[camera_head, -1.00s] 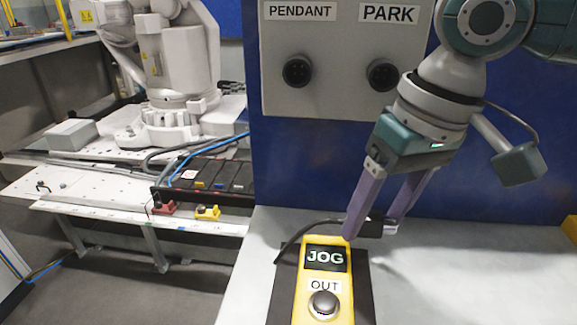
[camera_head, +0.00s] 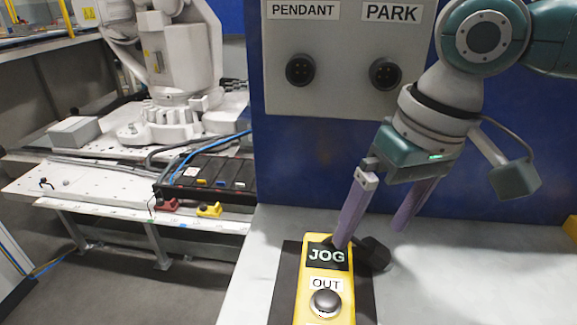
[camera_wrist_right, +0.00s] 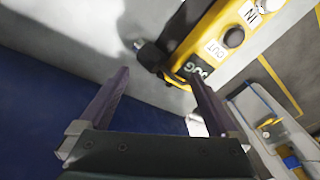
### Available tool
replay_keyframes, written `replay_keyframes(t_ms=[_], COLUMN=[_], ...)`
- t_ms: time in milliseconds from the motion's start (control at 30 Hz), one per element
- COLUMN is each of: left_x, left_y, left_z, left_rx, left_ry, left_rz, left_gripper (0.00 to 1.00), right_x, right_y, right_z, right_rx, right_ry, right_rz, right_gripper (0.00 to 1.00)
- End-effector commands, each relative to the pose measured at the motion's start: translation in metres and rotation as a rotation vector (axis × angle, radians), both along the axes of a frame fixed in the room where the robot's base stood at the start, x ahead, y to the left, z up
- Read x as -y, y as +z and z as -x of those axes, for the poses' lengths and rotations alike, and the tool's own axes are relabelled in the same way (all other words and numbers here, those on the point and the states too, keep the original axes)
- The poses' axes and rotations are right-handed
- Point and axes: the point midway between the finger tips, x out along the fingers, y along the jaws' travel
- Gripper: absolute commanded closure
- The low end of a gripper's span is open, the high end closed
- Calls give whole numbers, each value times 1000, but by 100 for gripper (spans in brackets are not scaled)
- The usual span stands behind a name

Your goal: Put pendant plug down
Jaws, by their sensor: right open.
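The black pendant plug (camera_head: 372,253) lies on the grey table just right of the yellow pendant's upper end. In the right wrist view the plug (camera_wrist_right: 150,55) lies beside the yellow pendant, with bare surface around its other end. My right gripper (camera_head: 369,237) is open and empty, its purple fingers spread apart. In the head view its left fingertip overlaps the pendant's edge by the plug; whether they touch cannot be told. The yellow pendant (camera_head: 325,285) carries JOG and OUT labels and lies on a dark pad. My left gripper is not in view.
A grey panel (camera_head: 345,70) with PENDANT and PARK labels holds two black sockets on the blue wall (camera_head: 300,165). The table (camera_head: 460,285) is clear to the right. A white robot arm (camera_head: 175,60) stands on a bench at the left.

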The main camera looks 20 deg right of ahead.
Motion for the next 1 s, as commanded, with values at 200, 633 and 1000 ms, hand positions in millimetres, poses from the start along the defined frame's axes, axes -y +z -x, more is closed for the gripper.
replay_keyframes(t_ms=[200,633,1000], left_x=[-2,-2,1], left_y=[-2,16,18], left_z=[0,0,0], left_rx=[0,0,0], left_ry=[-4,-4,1], left_rz=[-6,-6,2], left_gripper=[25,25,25], right_x=[1,12,15], right_y=[18,111,130], right_z=[0,14,18], right_rx=[4,2,0], right_ry=[-1,0,-1], right_rz=[1,0,0], right_gripper=[3,3,3])
